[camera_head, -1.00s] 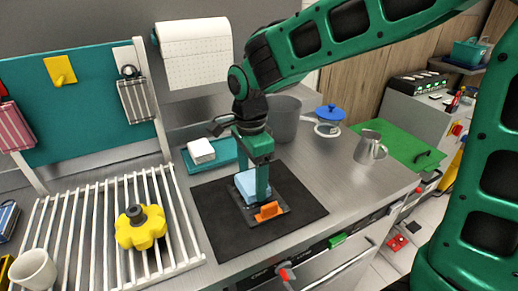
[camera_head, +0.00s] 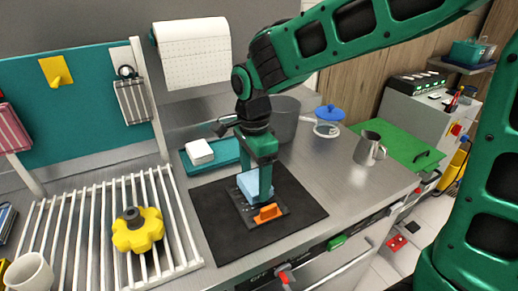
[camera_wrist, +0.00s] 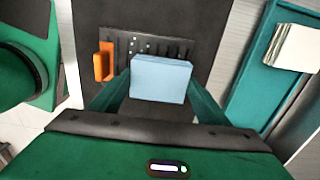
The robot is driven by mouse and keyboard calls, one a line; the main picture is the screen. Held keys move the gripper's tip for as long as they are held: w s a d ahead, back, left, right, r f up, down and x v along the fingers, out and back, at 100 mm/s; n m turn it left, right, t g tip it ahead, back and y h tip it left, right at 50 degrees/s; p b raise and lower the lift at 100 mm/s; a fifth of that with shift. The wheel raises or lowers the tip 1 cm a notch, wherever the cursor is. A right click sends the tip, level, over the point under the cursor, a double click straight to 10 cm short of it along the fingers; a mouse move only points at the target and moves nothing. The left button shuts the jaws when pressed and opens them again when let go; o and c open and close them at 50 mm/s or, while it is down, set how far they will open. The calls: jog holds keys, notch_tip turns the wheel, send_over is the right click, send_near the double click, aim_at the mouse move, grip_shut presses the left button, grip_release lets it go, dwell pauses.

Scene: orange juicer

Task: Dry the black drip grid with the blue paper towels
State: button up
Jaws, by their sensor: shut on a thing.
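My gripper (camera_head: 257,186) points down over the black mat and is shut on the blue paper towels (camera_wrist: 160,79), a folded light-blue pad. The pad also shows in the head view (camera_head: 248,184), partly hidden by a finger. The black drip grid (camera_wrist: 150,48), with its slots and an orange handle (camera_wrist: 104,62), lies flat on the mat. In the head view the grid (camera_head: 276,203) lies under the pad, with the orange handle towards the front. The pad covers part of the grid; I cannot tell whether it touches.
The black mat (camera_head: 217,222) lies on the steel counter. A teal tray (camera_head: 227,150) with a white block (camera_head: 199,152) is behind it, beside a grey pot (camera_head: 284,121). A white rack (camera_head: 75,236) with a yellow knob (camera_head: 137,232) is at left. A metal jug (camera_head: 369,148) stands right.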

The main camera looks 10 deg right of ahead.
jog(key=shift+s+a, duration=0.3)
jog(key=shift+a, duration=0.6)
jog(key=shift+s+a, duration=0.25)
jog(key=shift+a, duration=0.6)
jog(key=shift+w+d, duration=0.1)
jog(key=shift+d, duration=0.4)
jog(key=shift+w+d, duration=0.2)
jog(key=shift+d, duration=0.5)
jog(key=shift+w+d, duration=0.25)
jog(key=shift+d, duration=0.45)
jog(key=shift+w+d, duration=0.2)
jog(key=shift+d, duration=0.5)
jog(key=shift+s+a, duration=0.25)
jog(key=shift+a, duration=0.6)
jog(key=shift+s+a, duration=0.25)
jog(key=shift+a, duration=0.65)
jog(key=shift+s+a, duration=0.25)
jog(key=shift+a, duration=0.6)
jog(key=shift+w+d, duration=0.25)
jog(key=shift+d, duration=0.65)
jog(key=shift+w+d, duration=0.3)
jog(key=shift+d, duration=0.55)
jog(key=shift+w+d, duration=0.25)
jog(key=shift+d, duration=0.65)
jog(key=shift+a+r, duration=0.1)
jog(key=shift+r, duration=4)
